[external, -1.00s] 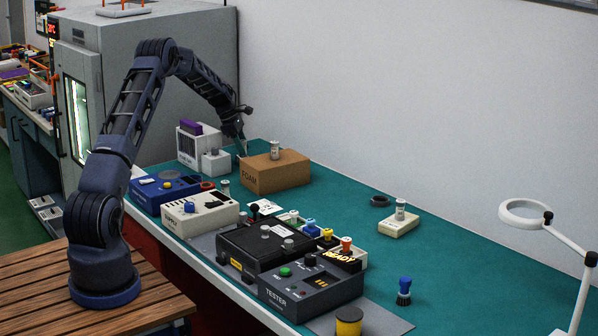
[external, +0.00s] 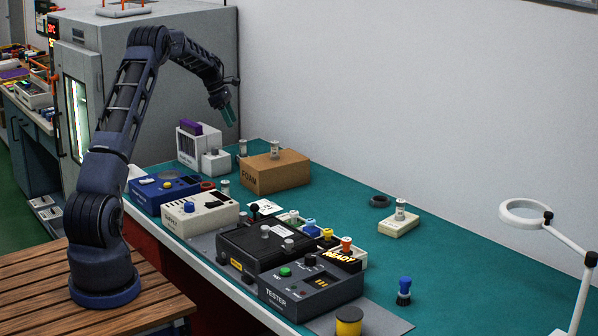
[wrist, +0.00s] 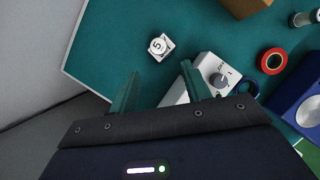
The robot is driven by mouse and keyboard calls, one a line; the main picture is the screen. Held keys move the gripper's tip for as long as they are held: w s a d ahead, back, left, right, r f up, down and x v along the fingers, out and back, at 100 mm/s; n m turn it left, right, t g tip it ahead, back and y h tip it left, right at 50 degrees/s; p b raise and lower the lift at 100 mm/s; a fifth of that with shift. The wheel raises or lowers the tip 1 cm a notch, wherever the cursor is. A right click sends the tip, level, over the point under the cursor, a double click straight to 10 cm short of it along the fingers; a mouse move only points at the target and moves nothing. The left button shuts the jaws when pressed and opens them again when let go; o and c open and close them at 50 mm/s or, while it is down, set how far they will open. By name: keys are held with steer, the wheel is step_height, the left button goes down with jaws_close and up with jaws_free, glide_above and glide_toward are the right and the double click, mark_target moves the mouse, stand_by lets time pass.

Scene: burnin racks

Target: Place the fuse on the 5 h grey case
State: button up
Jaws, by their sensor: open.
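A small clear fuse with pale ends (external: 242,147) stands upright behind the foam block, its foot hidden there. In the wrist view, at what looks like the same spot, a pale square piece with a round face marked 5 (wrist: 158,46) sits on the green mat. I cannot tell fuse from case in that top view. My gripper (external: 231,116) is above and left of this fuse, apart from it. In the wrist view my gripper (wrist: 161,72) has its two green fingers spread with nothing between them. No "5 h" lettering is readable.
More fuses stand on the brown foam block (external: 260,178), on a pale block (external: 398,226) and near the red tape (wrist: 271,61). A white box with a dial (wrist: 205,75) is close to my fingers. The tester (external: 300,296) is in front. The mat's back right is mostly clear.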

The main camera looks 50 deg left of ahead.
steer(key=s+d+r+m+y, duration=0.1)
steer(key=s+d+r+m, duration=0.4)
steer(key=d+r, duration=0.65)
steer(key=s+d+r+m, duration=0.45)
steer(key=d+r, duration=0.35)
steer(key=d, duration=0.6)
steer(key=s+d+r+m+y, duration=0.1)
steer(key=s+d+r+m, duration=0.3)
steer(key=s+d, duration=0.45)
steer(key=s+d+r+m, duration=0.1)
steer(key=s+d+m, duration=0.2)
steer(key=s+d, duration=0.3)
steer(key=s+d+m, duration=0.3)
steer(key=s+d, duration=0.2)
steer(key=s, duration=0.4)
steer(key=s+d+f+m, duration=0.1)
steer(key=s+f+m, duration=0.1)
steer(key=s, duration=0.3)
steer(key=s+d+f+m+t, duration=0.1)
steer(key=s+d+f+m, duration=0.1)
steer(key=s, duration=0.4)
steer(key=s+d+f+m+y, duration=0.1)
steer(key=s+d+f+m, duration=0.1)
steer(key=s, duration=0.4)
steer(key=shift+f+m, duration=0.15)
steer(key=shift+m, duration=0.6)
